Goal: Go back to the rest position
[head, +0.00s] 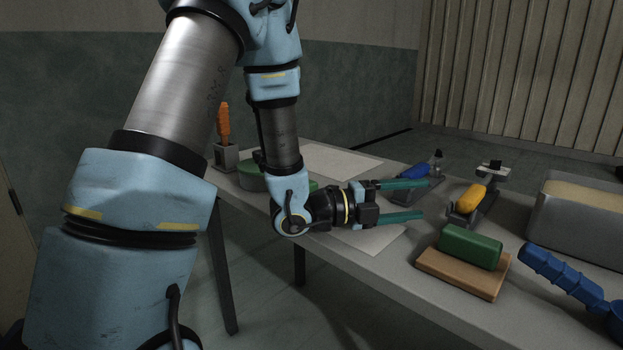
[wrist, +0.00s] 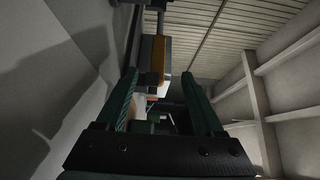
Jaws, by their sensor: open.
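My gripper (head: 418,200) is open and empty in the head view. Its two green fingers point to the right, above the grey table (head: 350,257). The arm reaches down from the top of the picture, and the gripper lies roughly level over the near part of the table. In the wrist view both green fingers of my gripper (wrist: 165,100) stand apart with nothing held between them. A green block (head: 470,246) rests on a tan board (head: 462,273) to the right of the fingers and nearer the table's front edge.
Beyond the fingers stand a blue-handled tool (head: 416,171) and a yellow-handled one (head: 470,198) on grey holders. A grey bin (head: 580,222) and a blue scoop (head: 562,275) lie at right. An orange-handled tool (head: 223,122) stands at the far left end. White sheets (head: 335,160) lie flat.

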